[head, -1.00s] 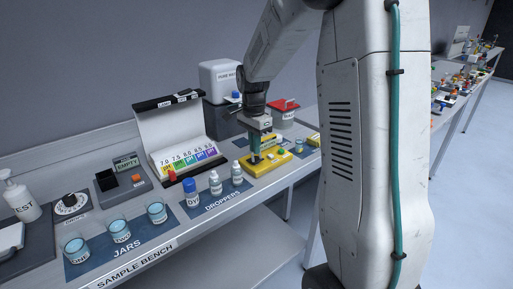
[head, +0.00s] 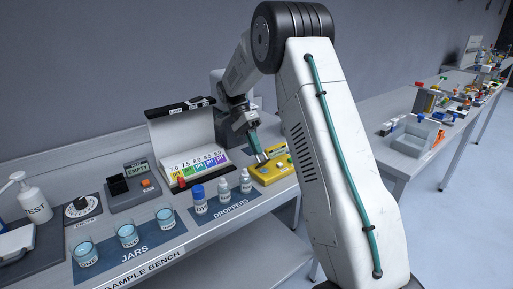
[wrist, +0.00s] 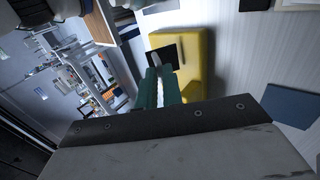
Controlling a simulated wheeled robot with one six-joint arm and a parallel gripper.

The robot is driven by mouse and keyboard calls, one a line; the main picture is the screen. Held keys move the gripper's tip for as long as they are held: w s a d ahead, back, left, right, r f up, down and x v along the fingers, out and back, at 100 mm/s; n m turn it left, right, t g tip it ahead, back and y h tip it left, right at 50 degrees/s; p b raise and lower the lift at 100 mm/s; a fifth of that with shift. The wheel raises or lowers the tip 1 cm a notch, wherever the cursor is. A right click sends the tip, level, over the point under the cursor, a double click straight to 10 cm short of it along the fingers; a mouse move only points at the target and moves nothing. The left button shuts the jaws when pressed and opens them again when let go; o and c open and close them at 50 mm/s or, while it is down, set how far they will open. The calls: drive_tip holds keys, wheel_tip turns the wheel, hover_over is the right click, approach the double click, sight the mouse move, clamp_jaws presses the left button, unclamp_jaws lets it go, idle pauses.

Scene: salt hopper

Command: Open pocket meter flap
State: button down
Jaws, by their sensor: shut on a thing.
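The yellow pocket meter (head: 272,171) lies on the bench right of the droppers and fills the upper middle of the wrist view (wrist: 200,62). My gripper (head: 259,153) comes down on it from the upper left, tilted. Its green fingers, also in the wrist view (wrist: 157,80), are shut on a small, pale grey piece (wrist: 155,60) at the meter's edge, which looks like the flap. A dark square (wrist: 167,55) shows on the meter beside it. The flap's full outline and how far it is open are hard to tell.
Dropper bottles (head: 223,188) stand close in front and left of the meter. A colour chart box (head: 182,140) stands behind left. Jars (head: 127,235) are farther left. A grey tray (head: 415,137) sits on the other bench to the right.

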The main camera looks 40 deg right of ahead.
idle(0.5)
drive_tip(key=c, duration=1.5)
unclamp_jaws()
drive_tip(key=shift+c, duration=0.2)
drive_tip(key=shift+w+r, duration=0.1)
drive_tip(key=shift+r, duration=0.2)
drive_tip(key=s+a+r, duration=0.2)
drive_tip(key=s, duration=0.5)
drive_tip(key=s+a+r, duration=0.2)
drive_tip(key=s, duration=0.6)
drive_tip(key=shift+s+r, duration=0.15)
drive_tip(key=shift+s, duration=0.15)
